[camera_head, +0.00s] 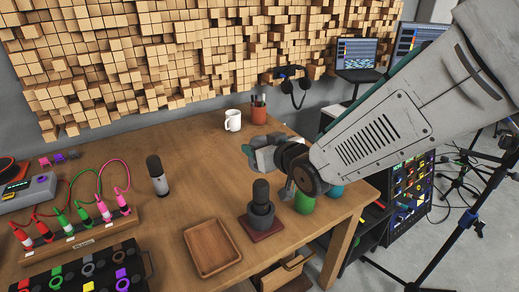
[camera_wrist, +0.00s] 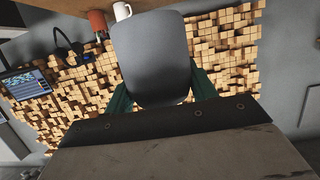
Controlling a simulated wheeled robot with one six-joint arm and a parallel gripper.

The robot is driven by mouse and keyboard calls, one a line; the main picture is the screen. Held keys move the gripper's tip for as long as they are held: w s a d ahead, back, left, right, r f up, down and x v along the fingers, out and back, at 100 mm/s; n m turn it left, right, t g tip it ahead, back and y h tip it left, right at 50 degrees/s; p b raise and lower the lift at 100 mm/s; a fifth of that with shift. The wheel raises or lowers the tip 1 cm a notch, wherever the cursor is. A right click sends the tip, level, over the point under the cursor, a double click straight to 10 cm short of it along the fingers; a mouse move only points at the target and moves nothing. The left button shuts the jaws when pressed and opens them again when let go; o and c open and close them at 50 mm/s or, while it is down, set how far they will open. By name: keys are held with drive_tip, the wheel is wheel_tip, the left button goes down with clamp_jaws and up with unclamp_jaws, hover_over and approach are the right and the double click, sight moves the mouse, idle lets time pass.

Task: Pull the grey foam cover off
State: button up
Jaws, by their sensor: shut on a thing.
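In the wrist view a smooth grey rounded piece, which looks like the grey foam cover (camera_wrist: 150,62), sits between the dark green fingers of my gripper. My gripper (camera_wrist: 155,95) is shut on it. In the head view my gripper (camera_head: 255,155) is raised above the right part of the table, and the cover cannot be clearly told from the gripper there. A dark microphone (camera_head: 260,190) stands upright in a grey cup-shaped holder (camera_head: 261,215) on a reddish-brown square base, below my gripper and apart from it.
A wooden tray (camera_head: 212,247) lies left of the holder. A green round object (camera_head: 304,202) stands right of it. Another microphone (camera_head: 157,176) stands further left. A white mug (camera_head: 233,120) and a pen pot (camera_head: 259,110) stand at the back. The table between is clear.

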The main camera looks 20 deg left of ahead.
drive_tip(key=shift+r, duration=3.55)
